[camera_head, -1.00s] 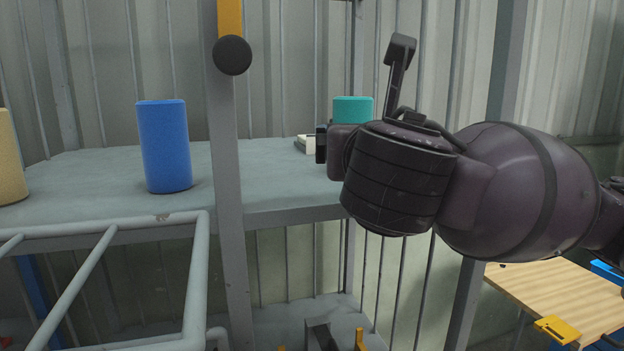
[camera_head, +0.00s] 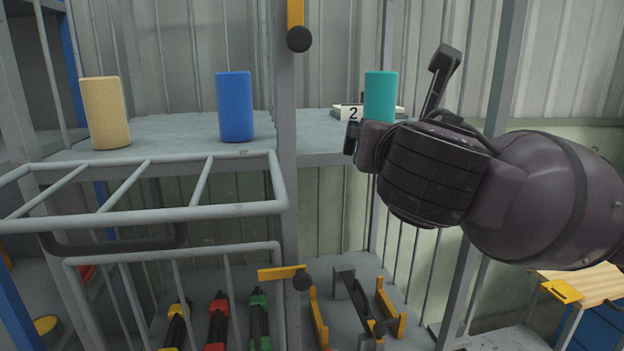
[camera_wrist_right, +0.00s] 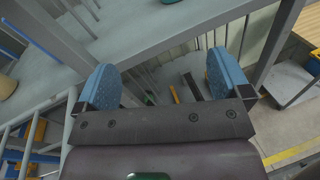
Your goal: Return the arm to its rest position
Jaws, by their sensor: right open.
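My right arm comes in from the right in the head view, with its gripper (camera_head: 352,138) pointing left near the front edge of the upper shelf (camera_head: 180,130). The right wrist view shows this gripper (camera_wrist_right: 163,78) with its two blue finger pads wide apart and nothing between them. A teal cylinder (camera_head: 380,92) stands just beyond the gripper, its lower part hidden by it. A blue cylinder (camera_head: 235,106) and a beige cylinder (camera_head: 105,112) stand upright on the shelf to the left. My left gripper is not in view.
A white number 2 sign (camera_head: 353,112) lies behind the gripper. A grey post (camera_head: 287,200) and a barred rail frame (camera_head: 150,215) stand in front of the shelf. Tools and yellow brackets (camera_head: 319,320) are on the lower shelf. A wooden-topped bench (camera_head: 597,284) is at lower right.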

